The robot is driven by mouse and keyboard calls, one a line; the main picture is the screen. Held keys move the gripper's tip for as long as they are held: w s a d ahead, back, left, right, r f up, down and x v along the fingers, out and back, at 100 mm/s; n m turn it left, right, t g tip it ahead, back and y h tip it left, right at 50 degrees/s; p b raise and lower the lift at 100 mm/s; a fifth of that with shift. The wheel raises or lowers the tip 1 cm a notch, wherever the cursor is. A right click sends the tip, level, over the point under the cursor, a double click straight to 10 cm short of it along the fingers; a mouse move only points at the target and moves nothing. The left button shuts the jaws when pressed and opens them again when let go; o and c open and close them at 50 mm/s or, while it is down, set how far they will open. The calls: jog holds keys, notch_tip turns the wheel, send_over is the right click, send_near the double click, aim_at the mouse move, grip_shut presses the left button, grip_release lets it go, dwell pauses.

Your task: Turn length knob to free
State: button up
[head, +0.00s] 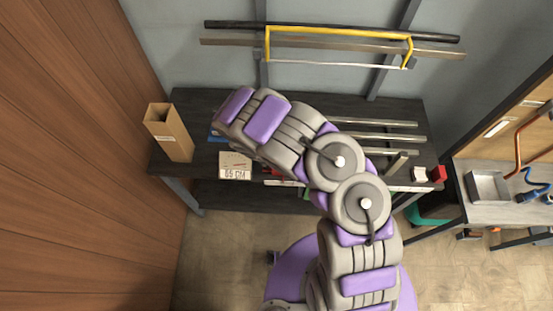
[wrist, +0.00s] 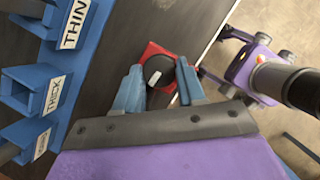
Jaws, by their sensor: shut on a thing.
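The length knob (wrist: 163,70) is round and black, with a pale oval mark on its face. It sits at a red block (wrist: 151,49) by the edge of the dark table, in the wrist view. My gripper (wrist: 158,76) has its two blue-grey fingers on opposite sides of the knob and is shut on it. The words or settings around the knob are not readable. In the head view my arm hides the gripper and the knob. A sign (head: 236,174) with a number in CM stands near the table's front edge there.
Blue holders (wrist: 34,88) labelled THIN and THICK stand left of the gripper. The dark workbench (head: 200,118) also bears a cardboard box (head: 169,132) and several metal bars (head: 377,124). A second bench (head: 455,208) with a metal tray (head: 488,187) stands at right.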

jog(key=o, duration=1)
jog(key=shift+w, duration=0.2)
jog(key=shift+o, duration=0.2)
jog(key=shift+s, duration=0.1)
jog(key=p+v, duration=0.1)
jog(key=v, duration=1.6)
jog(key=shift+r, duration=0.15)
